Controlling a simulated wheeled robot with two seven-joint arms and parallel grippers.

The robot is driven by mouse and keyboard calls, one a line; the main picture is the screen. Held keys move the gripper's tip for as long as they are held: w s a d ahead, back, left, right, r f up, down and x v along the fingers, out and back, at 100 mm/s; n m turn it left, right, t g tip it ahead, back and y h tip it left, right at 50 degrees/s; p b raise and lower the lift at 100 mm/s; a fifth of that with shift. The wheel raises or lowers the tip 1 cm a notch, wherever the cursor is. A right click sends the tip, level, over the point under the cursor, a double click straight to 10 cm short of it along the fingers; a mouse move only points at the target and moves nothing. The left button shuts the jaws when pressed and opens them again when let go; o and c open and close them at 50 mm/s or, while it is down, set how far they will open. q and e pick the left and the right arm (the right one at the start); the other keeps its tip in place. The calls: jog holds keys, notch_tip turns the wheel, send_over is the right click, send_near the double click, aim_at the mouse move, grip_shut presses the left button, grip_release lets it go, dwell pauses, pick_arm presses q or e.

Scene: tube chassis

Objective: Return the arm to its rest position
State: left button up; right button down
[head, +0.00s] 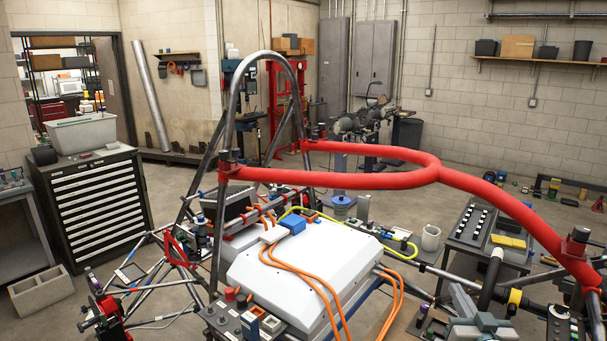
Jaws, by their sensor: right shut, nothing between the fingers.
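The tube chassis is a frame of dark tubes with a tall roll hoop (228,150) and a thick red padded tube (370,180) that forks across it. A white battery case (315,268) with orange cables lies inside the frame. My right gripper (465,302) is low at the right, beside the chassis and below the red tube. It is shut and holds nothing. The lower part of my right arm is cut off by the picture's bottom edge. My left gripper does not show.
A dark cart with small parts (485,232) stands right of the chassis. A black drawer cabinet (92,205) stands at the left. A concrete block (42,292) is on the floor at the lower left. The red tube runs over the right side. Bare floor shows behind the chassis.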

jog(key=s+a+f+n+g+y, duration=0.1)
jog(key=s+a+f+g, duration=0.35)
jog(key=s+f, duration=0.45)
jog(key=s+a+f+n+g+y, duration=0.1)
jog(key=s+a+f+n+g, duration=0.15)
jog(key=s+a+f, duration=0.5)
jog(key=s+a+f+g, duration=0.2)
jog(key=s+f+g, duration=0.3)
jog(key=s, duration=0.7)
jog(key=s+a+f+g, duration=0.2)
jog(key=s+f, duration=0.4)
jog(key=s, duration=0.5)
notch_tip(320, 180, down, 36)
jog(key=s+f+g+b, duration=0.1)
jog(key=s+g+b, duration=0.15)
jog(key=b, duration=0.45)
jog(key=s+d+f+b, duration=0.1)
jog(key=s+f+b, duration=0.1)
jog(key=s+f, duration=0.6)
jog(key=s+d+f+n+b, duration=0.1)
jog(key=s+d+f+b, duration=0.1)
jog(key=s+f, duration=0.7)
notch_tip(320, 180, down, 4)
jog(key=shift+s+d+b, duration=0.2)
jog(key=shift+s+b, duration=0.1)
jog(key=shift+b, duration=0.15)
